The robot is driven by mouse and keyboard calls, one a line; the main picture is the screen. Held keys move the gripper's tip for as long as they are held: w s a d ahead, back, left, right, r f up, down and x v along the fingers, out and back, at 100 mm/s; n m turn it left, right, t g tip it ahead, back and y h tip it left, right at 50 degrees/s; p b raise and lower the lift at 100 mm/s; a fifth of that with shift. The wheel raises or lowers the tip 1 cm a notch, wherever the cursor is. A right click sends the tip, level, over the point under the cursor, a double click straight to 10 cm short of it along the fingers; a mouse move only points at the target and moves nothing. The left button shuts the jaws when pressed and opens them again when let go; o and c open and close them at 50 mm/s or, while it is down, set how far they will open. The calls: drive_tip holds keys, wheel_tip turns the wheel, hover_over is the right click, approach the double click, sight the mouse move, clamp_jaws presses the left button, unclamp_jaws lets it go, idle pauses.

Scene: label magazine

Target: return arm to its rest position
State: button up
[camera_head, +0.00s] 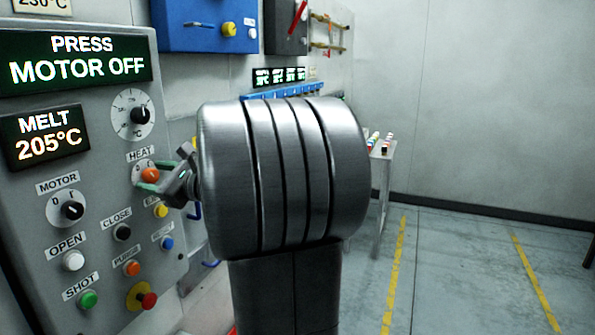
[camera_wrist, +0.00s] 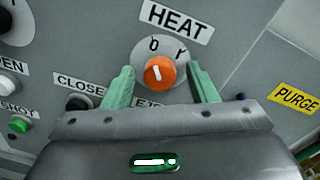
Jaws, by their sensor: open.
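My gripper (camera_wrist: 161,70) is open, its two green fingers on either side of the orange HEAT knob (camera_wrist: 158,73) on the press panel. Small gaps show between the fingers and the knob, so it is not gripped. The knob's white mark points roughly upward in the wrist view, between the 0 and the other mark on its round plate. In the head view my gripper (camera_head: 150,181) reaches the panel (camera_head: 104,205) from the right. The HEAT knob (camera_head: 151,175) shows partly there. My thick grey arm hides the middle of that view.
Several buttons surround the knob, including CLOSE (camera_head: 122,232) and the MOTOR dial (camera_head: 72,210). A red button on a yellow plate (camera_head: 148,300) sits low. A small table (camera_head: 386,150) with items stands behind my arm. The floor (camera_head: 460,270) at right is open.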

drive_tip(key=m+p, duration=0.4)
drive_tip(key=p, duration=0.1)
drive_tip(key=shift+r+m, duration=0.2)
drive_tip(key=shift+m, duration=0.1)
drive_tip(key=shift+f+m+p, duration=0.2)
drive_tip(key=shift+m+p, duration=0.6)
drive_tip(key=shift+m, duration=0.1)
